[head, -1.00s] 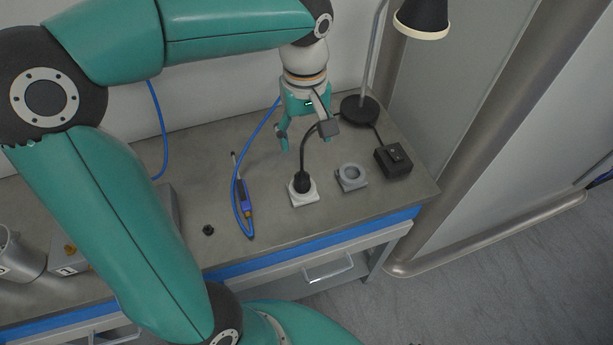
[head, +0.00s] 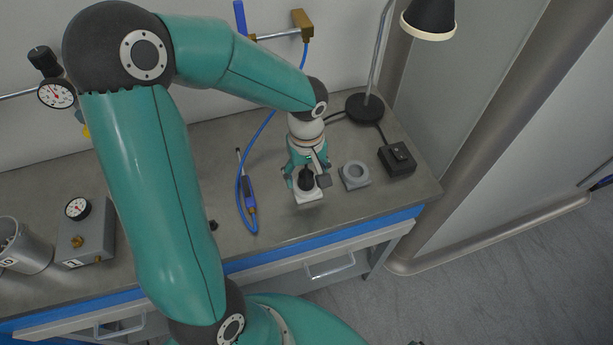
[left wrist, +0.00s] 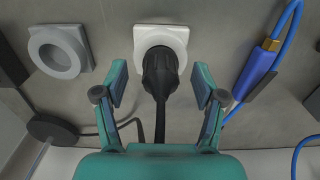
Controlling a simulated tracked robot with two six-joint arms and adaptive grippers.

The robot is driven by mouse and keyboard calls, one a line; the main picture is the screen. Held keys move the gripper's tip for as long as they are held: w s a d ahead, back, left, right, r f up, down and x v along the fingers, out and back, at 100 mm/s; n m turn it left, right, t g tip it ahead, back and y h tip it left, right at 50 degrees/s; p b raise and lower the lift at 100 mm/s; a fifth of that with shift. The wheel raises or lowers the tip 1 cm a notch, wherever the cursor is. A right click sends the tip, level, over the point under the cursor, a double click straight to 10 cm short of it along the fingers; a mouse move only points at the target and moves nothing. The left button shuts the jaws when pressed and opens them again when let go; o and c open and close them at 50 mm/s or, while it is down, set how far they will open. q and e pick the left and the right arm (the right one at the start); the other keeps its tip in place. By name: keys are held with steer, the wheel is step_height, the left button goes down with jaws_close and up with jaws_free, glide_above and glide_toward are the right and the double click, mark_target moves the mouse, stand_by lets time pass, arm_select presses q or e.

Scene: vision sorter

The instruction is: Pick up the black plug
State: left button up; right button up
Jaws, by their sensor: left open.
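The black plug (head: 307,181) sits in a white square socket (head: 309,196) on the grey bench. In the left wrist view the plug (left wrist: 160,74) is at the middle top, in the white socket (left wrist: 161,38), with its black cable running down toward my gripper's palm. My left gripper (head: 305,183) is at the plug from above; its fingers (left wrist: 159,86) stand open on both sides of the plug with gaps between. My right gripper is not in view.
A grey ring-shaped holder (head: 355,175) stands right of the socket. A black box (head: 397,157) and a lamp base (head: 365,107) are farther right. A blue tool (head: 249,192) with a blue cord lies to the left. The bench front is clear.

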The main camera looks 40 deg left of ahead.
mark_target(306, 169)
arm_select(q)
steer(key=shift+f, duration=0.45)
steer(key=shift+c, duration=0.2)
jaws_close()
steer(key=shift+r, duration=0.15)
steer(key=shift+w+r, duration=0.1)
steer(key=shift+r, duration=0.05)
step_height(306, 169, up, 20)
steer(key=shift+f, duration=0.25)
